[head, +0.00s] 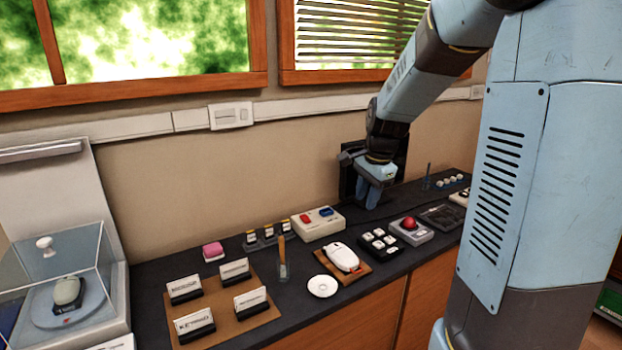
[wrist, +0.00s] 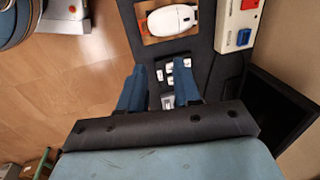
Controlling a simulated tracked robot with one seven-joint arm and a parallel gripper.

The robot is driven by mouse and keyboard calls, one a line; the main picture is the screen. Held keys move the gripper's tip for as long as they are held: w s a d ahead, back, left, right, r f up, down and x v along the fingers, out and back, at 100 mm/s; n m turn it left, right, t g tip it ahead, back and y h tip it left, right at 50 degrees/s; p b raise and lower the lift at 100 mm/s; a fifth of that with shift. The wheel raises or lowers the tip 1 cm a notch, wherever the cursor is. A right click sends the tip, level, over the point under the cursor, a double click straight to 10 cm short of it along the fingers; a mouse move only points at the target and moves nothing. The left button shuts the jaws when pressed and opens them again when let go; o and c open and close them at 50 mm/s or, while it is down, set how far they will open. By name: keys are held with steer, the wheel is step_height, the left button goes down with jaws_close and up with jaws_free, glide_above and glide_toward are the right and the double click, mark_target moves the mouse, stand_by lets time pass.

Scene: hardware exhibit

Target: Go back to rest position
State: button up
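My gripper (head: 368,197) hangs from my arm over the back of the dark counter (head: 318,268), behind the keypad and the red-button box in the head view. Its fingers point down. In the wrist view its two blue fingers (wrist: 160,88) stand apart with nothing held between them. The keypad with white keys (wrist: 170,75) shows beyond and between the fingers, lower down. Whether the fingertips touch anything below cannot be told.
A white mouse (head: 342,257) lies on a wooden board. A box with red and blue switches (head: 317,223) stands left of my gripper, and a red-button box (head: 410,230) to the right. A dark screen (wrist: 272,112) is close by. A glass case (head: 85,265) stands far left.

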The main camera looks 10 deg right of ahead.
steer(key=s+a+r+n+t, duration=0.1)
steer(key=s+r+n, duration=0.2)
steer(key=s, duration=0.4)
steer(key=s+a+r+n+t, duration=0.1)
steer(key=s+a+r+n, duration=0.1)
steer(key=s+n, duration=0.4)
steer(key=s+a+r+n+t, duration=0.1)
steer(key=s+r+n, duration=0.3)
steer(key=s, duration=0.6)
steer(key=shift+a+r+n+h, duration=0.15)
steer(key=shift+a+n+h, duration=0.3)
steer(key=shift+a, duration=0.2)
steer(key=shift+s, duration=0.1)
